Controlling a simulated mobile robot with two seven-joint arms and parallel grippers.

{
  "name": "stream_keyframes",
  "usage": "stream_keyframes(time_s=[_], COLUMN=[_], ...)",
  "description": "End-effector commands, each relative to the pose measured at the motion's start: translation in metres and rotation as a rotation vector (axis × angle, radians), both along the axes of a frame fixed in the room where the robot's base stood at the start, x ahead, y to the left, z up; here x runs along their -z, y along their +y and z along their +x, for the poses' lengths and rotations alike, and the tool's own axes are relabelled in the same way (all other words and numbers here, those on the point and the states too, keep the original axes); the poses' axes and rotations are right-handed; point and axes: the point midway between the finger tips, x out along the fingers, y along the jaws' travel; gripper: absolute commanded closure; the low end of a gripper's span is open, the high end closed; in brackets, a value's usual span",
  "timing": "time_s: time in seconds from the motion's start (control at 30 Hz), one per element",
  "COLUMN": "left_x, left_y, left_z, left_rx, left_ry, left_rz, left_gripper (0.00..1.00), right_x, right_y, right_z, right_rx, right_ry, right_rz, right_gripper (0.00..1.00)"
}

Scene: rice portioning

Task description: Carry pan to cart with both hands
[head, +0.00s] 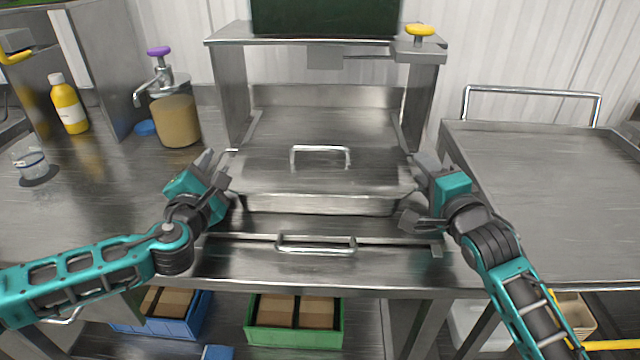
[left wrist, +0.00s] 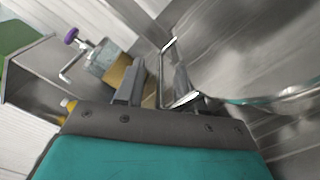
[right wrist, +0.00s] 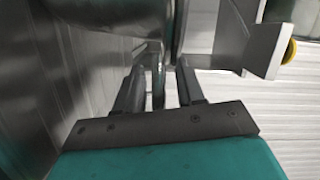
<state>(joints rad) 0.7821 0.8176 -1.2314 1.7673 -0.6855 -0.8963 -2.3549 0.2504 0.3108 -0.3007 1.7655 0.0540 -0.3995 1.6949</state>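A lidded metal pan (head: 320,205) sits on the steel counter in the middle of the head view. My left gripper (head: 217,172) is at the pan's left end. In the left wrist view a metal side handle (left wrist: 165,72) rises between its parted fingers, closer to one. My right gripper (head: 416,192) is at the pan's right end. In the right wrist view a side handle (right wrist: 158,78) stands between its parted fingers, with gaps beside it. The cart (head: 550,180) with a bare steel top stands to the right.
A steel shelf (head: 310,42) spans behind the pan. A pump container (head: 175,120), a yellow bottle (head: 68,105) and a clear cup (head: 28,158) stand at left. Blue and green crates (head: 258,342) lie below the counter. A push rail (head: 530,90) edges the cart's far side.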

Motion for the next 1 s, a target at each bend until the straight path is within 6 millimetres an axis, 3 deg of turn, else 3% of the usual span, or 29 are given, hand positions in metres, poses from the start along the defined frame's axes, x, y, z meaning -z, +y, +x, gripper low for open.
stream_keyframes(time_s=[0.37,0.77,1.0], left_x=[-0.0002,-0.0001,-0.0001], left_y=[-0.0003,-0.0002,0.0000], left_z=[0.0051,0.0049,0.0049], left_rx=[0.000,0.000,0.000], left_ry=[0.000,0.000,0.000], left_rz=[-0.001,0.000,0.000], left_gripper=[0.62,0.98,1.00], right_x=[0.0002,0.0003,0.0003], right_y=[0.0014,0.0012,0.0011], right_z=[0.0049,0.0047,0.0048], right_rx=[0.000,0.000,0.000], right_ry=[0.000,0.000,0.000], right_rz=[0.000,0.000,0.000], right_gripper=[0.62,0.98,1.00])
